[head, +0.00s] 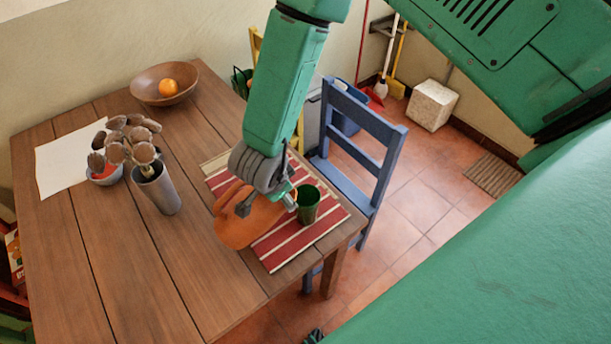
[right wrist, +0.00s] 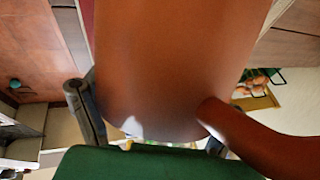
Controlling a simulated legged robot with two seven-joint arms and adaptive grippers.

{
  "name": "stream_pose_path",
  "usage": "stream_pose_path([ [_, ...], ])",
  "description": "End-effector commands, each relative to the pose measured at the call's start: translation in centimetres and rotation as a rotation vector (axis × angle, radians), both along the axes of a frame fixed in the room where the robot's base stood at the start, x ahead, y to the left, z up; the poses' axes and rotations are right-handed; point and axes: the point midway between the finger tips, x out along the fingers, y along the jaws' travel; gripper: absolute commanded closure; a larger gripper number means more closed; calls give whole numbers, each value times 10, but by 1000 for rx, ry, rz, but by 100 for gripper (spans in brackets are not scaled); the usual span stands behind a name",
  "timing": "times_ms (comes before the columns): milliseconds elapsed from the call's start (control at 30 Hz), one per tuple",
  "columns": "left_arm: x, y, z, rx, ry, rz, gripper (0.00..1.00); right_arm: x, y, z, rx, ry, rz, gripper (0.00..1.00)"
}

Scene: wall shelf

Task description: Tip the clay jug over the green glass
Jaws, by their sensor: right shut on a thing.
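The clay jug (head: 240,228) is orange-brown and held at the right end of the table, just left of the green glass. It looks tilted; my gripper hides part of it. My right gripper (head: 266,203) is shut on it. In the right wrist view the clay jug (right wrist: 175,60) fills the middle between the fingers, its handle (right wrist: 255,140) at lower right. The green glass (head: 308,204) stands upright on a red-and-white striped mat (head: 276,252). I cannot tell whether jug and glass touch, or whether anything is in the glass. My left gripper is not seen.
A grey vase (head: 159,190) of brown mushroom-like heads, a small bowl (head: 106,176), white paper (head: 62,163) and a wooden bowl (head: 163,84) with an orange (head: 168,87) are on the table. A blue chair (head: 366,125) stands close behind the mat. The near left tabletop is clear.

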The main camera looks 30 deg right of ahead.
Motion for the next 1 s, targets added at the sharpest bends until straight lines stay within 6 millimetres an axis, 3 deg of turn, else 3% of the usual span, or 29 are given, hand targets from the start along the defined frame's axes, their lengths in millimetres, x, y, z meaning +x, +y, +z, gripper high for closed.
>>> stream_pose_path([
  [1000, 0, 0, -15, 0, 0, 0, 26, 1, -1, 5, 90, -18, -1, 72],
])
